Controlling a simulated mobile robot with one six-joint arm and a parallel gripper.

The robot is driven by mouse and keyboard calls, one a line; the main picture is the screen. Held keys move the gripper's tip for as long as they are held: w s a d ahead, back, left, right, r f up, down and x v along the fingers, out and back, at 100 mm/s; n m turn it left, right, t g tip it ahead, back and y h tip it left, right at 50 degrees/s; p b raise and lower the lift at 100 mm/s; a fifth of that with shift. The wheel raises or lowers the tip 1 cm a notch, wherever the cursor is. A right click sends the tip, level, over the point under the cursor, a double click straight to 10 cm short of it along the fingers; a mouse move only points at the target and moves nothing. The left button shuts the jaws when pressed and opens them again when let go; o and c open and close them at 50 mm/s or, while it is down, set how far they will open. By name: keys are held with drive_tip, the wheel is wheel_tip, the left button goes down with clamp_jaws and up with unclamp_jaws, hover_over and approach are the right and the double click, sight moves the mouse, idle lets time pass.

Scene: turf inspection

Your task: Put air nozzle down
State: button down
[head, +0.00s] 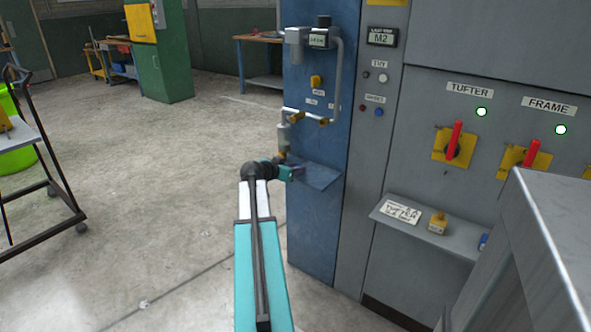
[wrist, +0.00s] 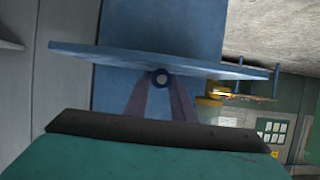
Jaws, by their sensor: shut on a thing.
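My gripper (head: 297,172) is at the small blue shelf (head: 322,181) on the blue panel, at the shelf's left side in the head view. In the wrist view my gripper (wrist: 161,85) has its two purple-grey fingers close together at the tips. A small grey ring with a dark centre, seemingly the end of the air nozzle (wrist: 161,78), shows between them. The rest of the nozzle is hidden. The shelf (wrist: 90,52) crosses the wrist view just beyond the fingertips. I cannot tell whether the nozzle touches it.
Pipes and a regulator (head: 296,42) are on the blue panel above the shelf. The grey cabinet (head: 385,160) stands to its right, with a lower ledge (head: 430,230) holding a card and a yellow item. A trolley (head: 40,180) stands far left. The floor between is clear.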

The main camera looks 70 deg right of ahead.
drive_tip(key=shift+f, duration=0.1)
drive_tip(key=c, duration=1.5)
unclamp_jaws()
drive_tip(key=v, duration=1.2)
